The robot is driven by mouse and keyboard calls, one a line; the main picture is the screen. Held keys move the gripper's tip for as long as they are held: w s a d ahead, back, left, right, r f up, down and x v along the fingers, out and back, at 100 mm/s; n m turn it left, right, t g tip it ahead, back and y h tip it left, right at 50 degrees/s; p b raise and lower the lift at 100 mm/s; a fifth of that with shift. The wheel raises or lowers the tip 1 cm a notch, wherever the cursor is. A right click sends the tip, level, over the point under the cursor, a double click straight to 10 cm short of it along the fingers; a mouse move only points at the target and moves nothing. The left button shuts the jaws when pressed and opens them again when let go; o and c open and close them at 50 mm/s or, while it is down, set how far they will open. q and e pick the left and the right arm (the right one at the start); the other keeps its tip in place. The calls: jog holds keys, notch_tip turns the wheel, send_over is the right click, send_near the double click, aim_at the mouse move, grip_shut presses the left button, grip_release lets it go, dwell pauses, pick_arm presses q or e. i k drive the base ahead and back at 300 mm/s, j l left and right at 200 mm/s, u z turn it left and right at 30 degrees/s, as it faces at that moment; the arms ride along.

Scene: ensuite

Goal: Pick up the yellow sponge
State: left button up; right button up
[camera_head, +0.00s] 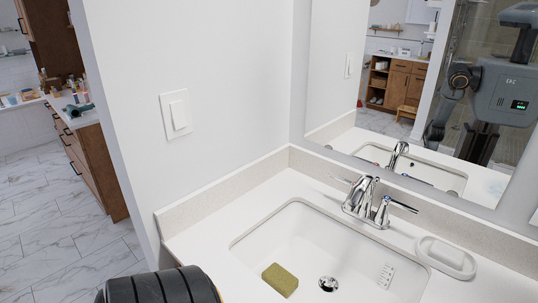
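The yellow sponge (280,280) is a small olive-yellow block lying in the white sink basin (310,238), left of the round drain (328,284). Nothing covers it. Neither of my grippers shows directly in the head view. A dark ribbed rounded part at the bottom left edge, left of the sink, seems to be part of my own body. My body also shows in the mirror at the upper right, but no gripper can be made out there.
A chrome faucet (364,197) stands behind the basin. A white soap dish (446,256) sits on the counter at right. The wall with a light switch (176,114) bounds the counter at left, and the mirror (420,100) rises behind. Open tiled floor (50,220) lies far left.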

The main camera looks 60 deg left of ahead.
aim_at(278, 278)
jog(key=u, duration=1.75)
